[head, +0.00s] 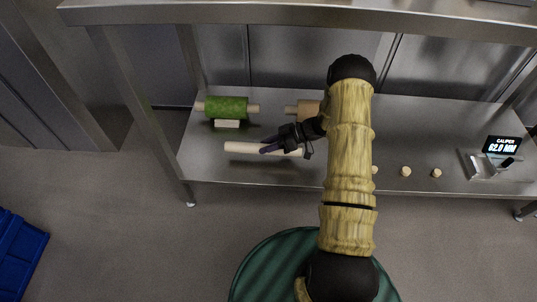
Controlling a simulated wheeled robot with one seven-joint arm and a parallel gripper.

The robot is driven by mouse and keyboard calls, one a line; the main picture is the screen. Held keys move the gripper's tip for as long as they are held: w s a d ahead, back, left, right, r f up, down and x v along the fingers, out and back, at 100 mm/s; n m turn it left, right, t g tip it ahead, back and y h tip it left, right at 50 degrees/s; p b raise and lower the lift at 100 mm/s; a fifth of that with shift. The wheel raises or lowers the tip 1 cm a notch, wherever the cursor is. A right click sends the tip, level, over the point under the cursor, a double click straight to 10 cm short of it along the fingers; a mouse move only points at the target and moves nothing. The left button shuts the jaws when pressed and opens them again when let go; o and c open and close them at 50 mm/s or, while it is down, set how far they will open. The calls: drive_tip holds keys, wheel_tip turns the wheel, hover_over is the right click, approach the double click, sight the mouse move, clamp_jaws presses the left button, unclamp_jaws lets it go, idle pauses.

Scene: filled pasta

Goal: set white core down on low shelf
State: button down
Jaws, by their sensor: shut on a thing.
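The white core (238,147) is a long, pale cream rod in the head view. It lies level, running left to right, over the front left part of the low shelf (205,165). My gripper (268,149) is shut on the core right of its middle, its dark fingers crossing it. The fingers and wrist hide part of the core.
A tan roll (308,108) is partly hidden by my arm. A steel upper shelf (250,14) overhangs.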

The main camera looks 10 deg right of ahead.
drive_tip(key=shift+a+r, duration=0.15)
drive_tip(key=shift+f+b, duration=1.2)
drive_tip(key=shift+f, duration=0.7)
drive_tip(key=shift+f, duration=0.1)
drive_tip(key=c, duration=0.9)
unclamp_jaws()
drive_tip(key=shift+c, duration=0.2)
drive_tip(key=shift+r, duration=0.2)
drive_tip(key=p+v, duration=0.5)
drive_tip(key=v, duration=0.6)
drive_tip(key=shift+s+d+r, duration=0.1)
drive_tip(key=shift+s+d, duration=0.05)
drive_tip(key=shift+d, duration=0.4)
